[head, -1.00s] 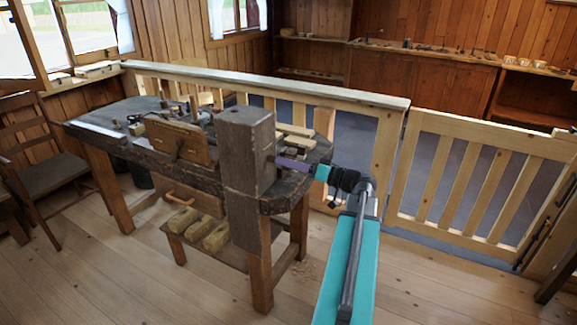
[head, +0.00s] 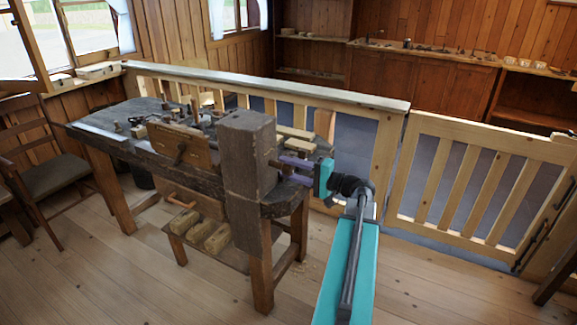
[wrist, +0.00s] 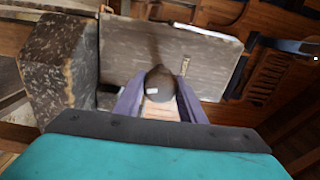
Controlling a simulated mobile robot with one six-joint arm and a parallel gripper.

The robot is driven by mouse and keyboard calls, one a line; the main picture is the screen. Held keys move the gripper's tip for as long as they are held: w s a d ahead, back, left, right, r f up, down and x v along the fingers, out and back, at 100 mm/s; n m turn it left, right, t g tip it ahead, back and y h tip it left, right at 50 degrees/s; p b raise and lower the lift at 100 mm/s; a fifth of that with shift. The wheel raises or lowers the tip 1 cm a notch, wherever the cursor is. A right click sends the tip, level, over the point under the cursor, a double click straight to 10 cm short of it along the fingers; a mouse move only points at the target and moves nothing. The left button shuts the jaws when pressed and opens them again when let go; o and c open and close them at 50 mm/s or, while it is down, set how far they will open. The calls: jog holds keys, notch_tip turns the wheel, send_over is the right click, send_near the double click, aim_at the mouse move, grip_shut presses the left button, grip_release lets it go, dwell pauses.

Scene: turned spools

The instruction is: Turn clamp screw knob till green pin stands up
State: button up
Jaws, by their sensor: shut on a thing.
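The clamp screw knob (wrist: 160,84) is a dark rounded thing with a small white mark, seen in the wrist view between my two purple fingers. My gripper (wrist: 158,92) is shut on it from both sides. In the head view my gripper (head: 284,169) is at the right end of the workbench (head: 100,131), beside a thick upright wooden block (head: 245,150). Its fingers are one above the other there, and the knob is largely hidden. I cannot make out a green pin in either view.
A wooden rail (head: 270,88) runs behind the bench and a slatted gate (head: 470,180) stands to the right. Tools and wood pieces lie on the bench top. A chair (head: 45,180) is at the left. The floor in front is clear.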

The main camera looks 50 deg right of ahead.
jog(key=m+p, duration=0.4)
jog(key=m, duration=0.2)
jog(key=shift+s, duration=0.15)
jog(key=m+p, duration=0.3)
jog(key=m, duration=0.2)
jog(key=shift+f+p, duration=0.2)
jog(key=shift+p, duration=0.15)
jog(key=o, duration=1)
jog(key=shift+o, duration=0.2)
jog(key=shift+r, duration=0.1)
jog(key=shift+s, duration=0.1)
jog(key=b+v, duration=0.2)
jog(key=v, duration=1.1)
jog(key=shift+s+b, duration=0.35)
jog(key=shift+b, duration=0.05)
